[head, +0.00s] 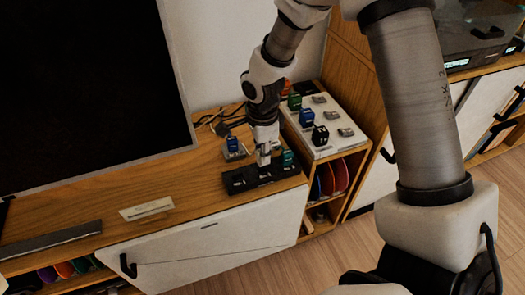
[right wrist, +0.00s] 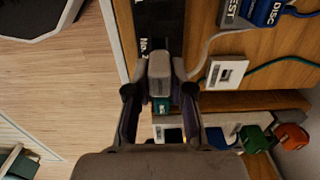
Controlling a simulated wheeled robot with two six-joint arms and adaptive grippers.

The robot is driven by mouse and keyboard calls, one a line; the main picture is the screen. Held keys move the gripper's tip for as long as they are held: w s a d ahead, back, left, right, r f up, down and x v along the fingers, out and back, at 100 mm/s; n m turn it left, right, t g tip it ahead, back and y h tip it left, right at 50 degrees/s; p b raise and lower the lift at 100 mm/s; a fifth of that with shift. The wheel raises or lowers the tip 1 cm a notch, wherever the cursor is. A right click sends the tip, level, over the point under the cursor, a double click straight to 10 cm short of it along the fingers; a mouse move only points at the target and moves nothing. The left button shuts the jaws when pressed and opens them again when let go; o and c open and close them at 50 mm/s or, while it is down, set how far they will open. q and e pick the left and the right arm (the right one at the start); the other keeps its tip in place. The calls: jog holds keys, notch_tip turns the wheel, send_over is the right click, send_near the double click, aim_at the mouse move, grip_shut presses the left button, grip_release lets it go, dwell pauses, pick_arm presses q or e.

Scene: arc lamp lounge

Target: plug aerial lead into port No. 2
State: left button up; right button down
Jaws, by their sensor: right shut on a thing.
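My right gripper (head: 265,158) is shut on a grey plug (right wrist: 159,72), which I take to be the aerial lead's plug. It points down at the black port strip (head: 245,180) on the wooden cabinet. A pale cord (right wrist: 203,52) runs away beside the plug in the right wrist view. The strip also shows there (right wrist: 158,22), with a partly covered "No." label. A teal plug (head: 288,158) stands at the strip's right end, right beside my gripper. The fingers hide the port under the plug; I cannot tell whether the plug is in it. My left gripper is not in view.
A blue plug (head: 232,144) stands on a small pale plate behind the strip. A white panel (head: 325,150) at the right carries several coloured plugs. A large dark screen (head: 85,85) stands at the left. A small sign (head: 146,209) lies left of the strip.

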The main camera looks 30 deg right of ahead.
jog(key=shift+p, duration=0.4)
dwell(1.0)
jog(key=shift+f+b, duration=1.15)
jog(key=shift+f, duration=0.4)
jog(key=c, duration=0.9)
grip_release()
jog(key=shift+c, duration=0.2)
notch_tip(320, 180, up, 12)
